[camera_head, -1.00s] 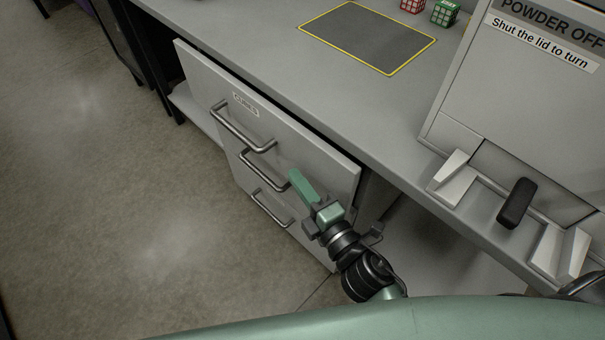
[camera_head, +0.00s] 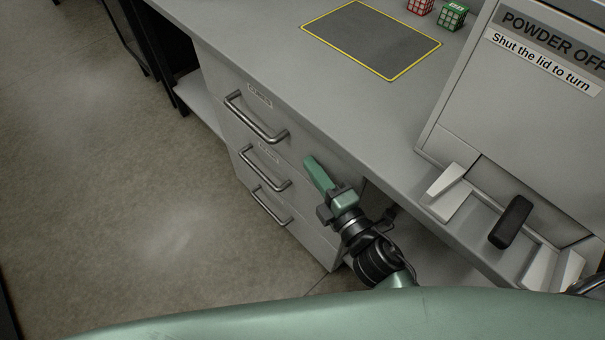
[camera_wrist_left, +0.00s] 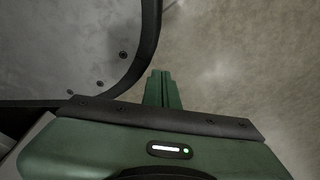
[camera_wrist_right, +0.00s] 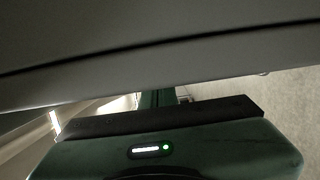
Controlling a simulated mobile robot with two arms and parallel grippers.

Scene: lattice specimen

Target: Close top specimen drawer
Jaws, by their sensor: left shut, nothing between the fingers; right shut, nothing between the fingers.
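The top specimen drawer (camera_head: 240,118) is the uppermost grey front of the cabinet in the head view, with a bar handle (camera_head: 256,122) and a small label. Its front lies about flush with the lower fronts, under the counter edge. My right gripper (camera_head: 313,166) is shut and empty, its green fingers near the right end of the top drawer front. I cannot tell if they touch it. In the right wrist view its fingers (camera_wrist_right: 157,97) partly hide below a grey panel. My left gripper (camera_wrist_left: 162,82) is shut and empty over the floor, outside the head view.
Two lower drawers with handles (camera_head: 265,172) are below. The counter (camera_head: 290,80) overhangs the cabinet and carries a yellow-edged mat (camera_head: 365,40) and two cubes (camera_head: 453,15). A grey machine (camera_head: 500,100) stands at the right. The floor (camera_head: 130,180) at left is clear.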

